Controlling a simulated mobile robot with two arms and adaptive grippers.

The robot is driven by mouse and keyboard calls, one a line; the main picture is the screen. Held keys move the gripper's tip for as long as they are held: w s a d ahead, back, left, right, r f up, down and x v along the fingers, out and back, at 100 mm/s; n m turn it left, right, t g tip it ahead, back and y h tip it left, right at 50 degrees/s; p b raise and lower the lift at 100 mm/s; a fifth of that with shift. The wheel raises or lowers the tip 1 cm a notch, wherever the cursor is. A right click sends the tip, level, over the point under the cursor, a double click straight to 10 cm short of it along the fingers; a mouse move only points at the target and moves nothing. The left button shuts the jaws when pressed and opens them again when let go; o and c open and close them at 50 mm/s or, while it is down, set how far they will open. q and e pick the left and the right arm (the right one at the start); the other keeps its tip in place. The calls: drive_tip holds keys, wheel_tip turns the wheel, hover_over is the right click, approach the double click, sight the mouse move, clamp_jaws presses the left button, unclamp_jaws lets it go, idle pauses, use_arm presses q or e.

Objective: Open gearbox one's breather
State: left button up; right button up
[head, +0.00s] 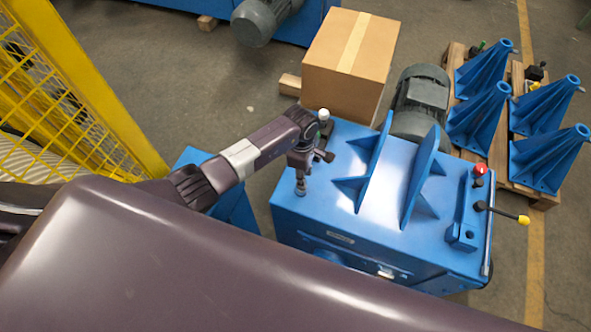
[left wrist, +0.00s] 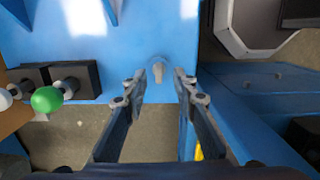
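The blue gearbox (head: 345,215) fills the middle of the head view, with two upright ribs on its top. A small grey fitting (left wrist: 158,71), which looks like the breather, stands on a blue surface in the left wrist view. My left gripper (left wrist: 160,82) is open, with one fingertip on each side of the fitting and a visible gap to it. In the head view my left gripper (head: 300,188) points down over the gearbox's left end and hides the fitting there. My right gripper is not in view.
Dark blocks with a green knob (left wrist: 47,99) and a white knob sit left of the gripper. A red knob (head: 480,169) and a yellow-tipped lever (head: 523,220) are at the gearbox's right. A cardboard box (head: 345,60) and grey motor (head: 420,100) stand behind. Yellow fencing (head: 95,85) is left.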

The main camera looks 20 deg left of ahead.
use_arm(q)
drive_tip(key=shift+w+a+r+y, duration=0.15)
drive_tip(key=shift+a, duration=0.25)
drive_tip(key=shift+w+a+r+y, duration=0.1)
drive_tip(key=shift+a+r+y, duration=0.05)
drive_tip(key=shift+a, duration=0.4)
drive_tip(key=shift+s+f, duration=0.1)
drive_tip(key=shift+f, duration=0.25)
wheel_tip(320, 180, down, 5)
drive_tip(key=shift+d+f, duration=0.1)
drive_tip(key=shift+d, duration=0.05)
drive_tip(key=shift+f+b, duration=0.3)
drive_tip(key=shift+f, duration=0.55)
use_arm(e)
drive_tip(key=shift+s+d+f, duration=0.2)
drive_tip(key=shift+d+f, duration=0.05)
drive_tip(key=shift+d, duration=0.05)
use_arm(q)
drive_tip(key=c, duration=0.7)
clamp_jaws()
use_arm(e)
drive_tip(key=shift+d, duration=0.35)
